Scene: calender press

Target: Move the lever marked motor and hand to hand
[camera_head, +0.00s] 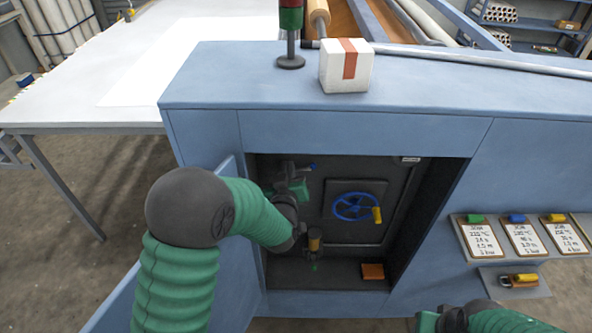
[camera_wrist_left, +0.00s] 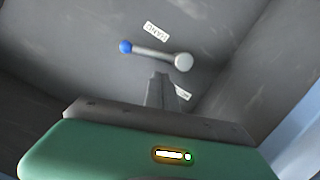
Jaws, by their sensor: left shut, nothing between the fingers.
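The lever (camera_wrist_left: 152,54) shows in the left wrist view as a grey arm with a blue ball knob (camera_wrist_left: 125,47) at its left end and a round pale hub at its right. A label reading HAND (camera_wrist_left: 156,31), upside down, sits just above the arm. A second label (camera_wrist_left: 183,92) below the hub is partly hidden. In the head view the blue knob (camera_head: 312,166) shows inside the open cabinet. My left gripper (camera_wrist_left: 160,80) is shut and empty, its tips just below the lever arm in the wrist view.
The cabinet recess also holds a blue handwheel (camera_head: 356,207) with a yellow handle and an orange block (camera_head: 373,271). Its side walls are close. The blue door (camera_head: 120,300) stands open at left. A taped white box (camera_head: 346,66) sits on top.

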